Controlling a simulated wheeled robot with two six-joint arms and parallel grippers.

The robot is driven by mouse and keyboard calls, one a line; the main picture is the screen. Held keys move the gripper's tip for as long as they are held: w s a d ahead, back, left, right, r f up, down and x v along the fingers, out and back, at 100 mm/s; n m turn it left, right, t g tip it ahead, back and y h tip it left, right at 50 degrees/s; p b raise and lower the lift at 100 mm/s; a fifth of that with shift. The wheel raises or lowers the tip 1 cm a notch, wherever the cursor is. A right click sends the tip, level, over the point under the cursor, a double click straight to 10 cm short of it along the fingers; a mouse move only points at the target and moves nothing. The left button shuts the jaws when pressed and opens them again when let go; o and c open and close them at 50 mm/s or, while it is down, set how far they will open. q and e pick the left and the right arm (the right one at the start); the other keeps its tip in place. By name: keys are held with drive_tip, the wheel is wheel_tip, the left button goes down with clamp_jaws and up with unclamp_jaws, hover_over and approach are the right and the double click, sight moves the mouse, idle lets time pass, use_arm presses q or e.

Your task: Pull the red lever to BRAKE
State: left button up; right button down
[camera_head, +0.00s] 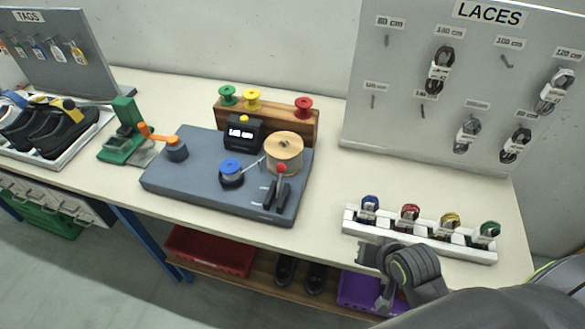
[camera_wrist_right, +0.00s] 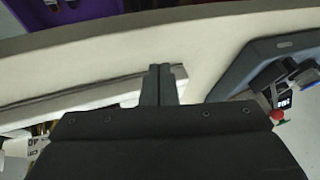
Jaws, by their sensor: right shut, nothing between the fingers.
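The red lever (camera_head: 281,168) has a round red knob and stands on the right front part of the blue-grey machine board (camera_head: 190,190), in front of the tan spool. Black parts with small pale marks sit at its foot; I cannot read them. The red knob (camera_wrist_right: 277,116) also shows at the right of the right wrist view. My right gripper (camera_head: 366,254) is by the front table edge, to the right of the board and apart from the lever. Its fingers (camera_wrist_right: 158,72) are shut and empty. My left gripper is not in view.
A white tray (camera_head: 350,226) with several coloured lace bundles stands close to my right gripper. The lace board (camera_head: 420,130) is behind it. Bare table lies between board and tray.

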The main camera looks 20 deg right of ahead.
drive_tip(key=w+a+r+m+t+y, duration=0.25)
drive_tip(key=w+m, duration=0.35)
drive_tip(key=w, duration=0.3)
drive_tip(key=m+t+y, duration=0.2)
drive_tip(key=m+t, duration=0.2)
drive_tip(key=m, duration=0.4)
approach(293, 164)
drive_tip(key=shift+r+h+v, duration=0.2)
drive_tip(key=shift+h+v, duration=0.05)
drive_tip(key=shift+v, duration=1.7)
drive_tip(key=shift+a, duration=0.15)
drive_tip(key=shift+w, duration=0.1)
drive_tip(key=p+x, duration=0.1)
drive_tip(key=x, duration=0.9)
drive_tip(key=shift+f, duration=0.1)
drive_tip(key=shift+s+a+r+p, duration=0.4)
drive_tip(key=shift+a+r+p, duration=0.05)
drive_tip(key=shift+a+p, duration=0.15)
drive_tip(key=shift+s+a+r+p, duration=0.35)
drive_tip(key=shift+a+r+p, duration=0.15)
drive_tip(key=shift+a, duration=0.1)
drive_tip(key=shift+s+a+r, duration=0.15)
drive_tip(key=shift+s+a, duration=0.05)
drive_tip(key=shift+a, duration=0.1)
